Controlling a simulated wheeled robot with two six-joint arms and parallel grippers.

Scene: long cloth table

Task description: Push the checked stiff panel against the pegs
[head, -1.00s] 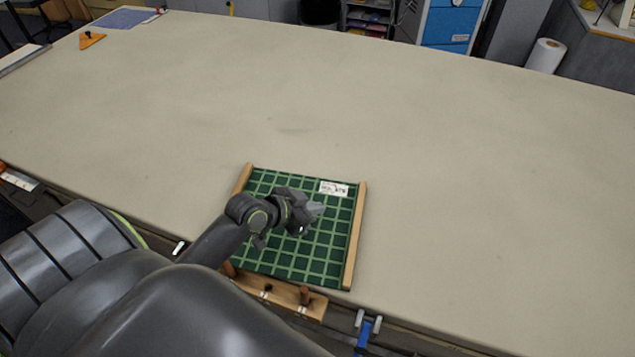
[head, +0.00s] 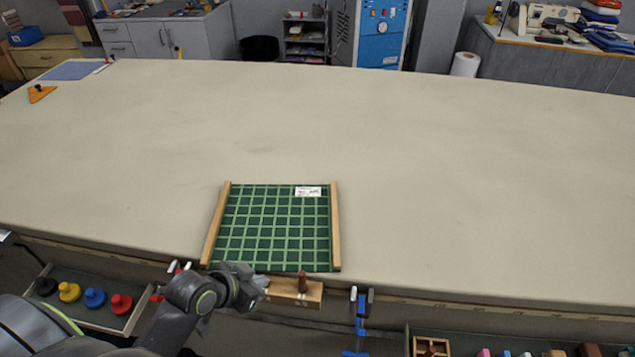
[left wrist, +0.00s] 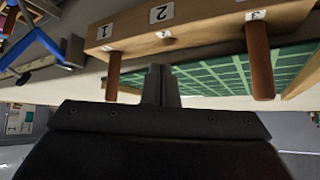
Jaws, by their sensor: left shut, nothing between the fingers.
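The green checked panel (head: 275,228) lies flat near the table's front edge, between two wooden side rails, with a white label at its far right corner. A wooden peg block (head: 312,294) sits at its near side; one upright peg (head: 302,282) shows. In the left wrist view the block (left wrist: 200,28) has labels 1, 2 and 3, with long pegs at 1 (left wrist: 113,76) and 3 (left wrist: 259,60). My left gripper (head: 262,281) is shut and empty, at the block's left part, hiding it. In the wrist view its fingers (left wrist: 160,85) are between the two pegs. I cannot tell whether panel and pegs touch.
The cloth table (head: 450,180) is clear beyond and right of the panel. An orange triangular tool (head: 40,93) lies far left. Blue clamps (head: 361,315) hang at the front edge. A drawer with coloured knobs (head: 95,298) is below left.

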